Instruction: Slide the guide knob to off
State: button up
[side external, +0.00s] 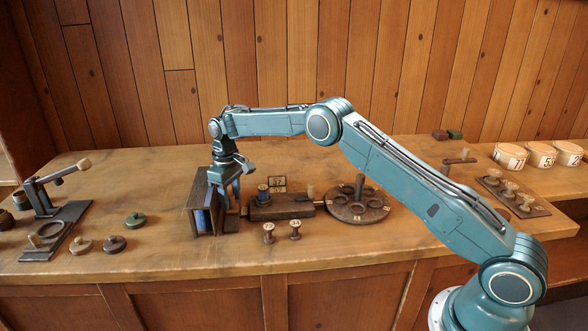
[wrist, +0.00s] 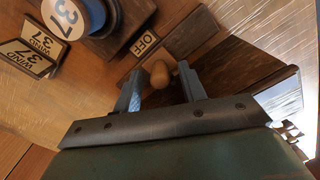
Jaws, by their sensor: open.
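The guide knob (wrist: 160,75), a rounded light-brown wooden knob, shows in the wrist view between the two fingers of my gripper (wrist: 159,70). My gripper is open, with a finger on either side of the knob; a gap shows on the left, and I cannot tell whether the right finger touches it. The OFF label (wrist: 144,43) is just beyond the knob, on dark wood. In the side view my gripper (side external: 228,187) points down beside the dark upright box, and the knob cannot be made out there.
A blue spool marked 37 (wrist: 87,14) stands on the winder beside WIND 37 cards (wrist: 27,58). In the side view, the dark box (side external: 198,190) is left of my gripper; two small spools (side external: 295,230) and a round holed tray (side external: 345,213) are to the right. The front table strip is clear.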

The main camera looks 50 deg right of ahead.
aim_at(231, 195)
jog(key=shift+r, duration=2.95)
grip_shut()
jog(key=shift+r, duration=0.1)
jog(key=shift+r, duration=1.9)
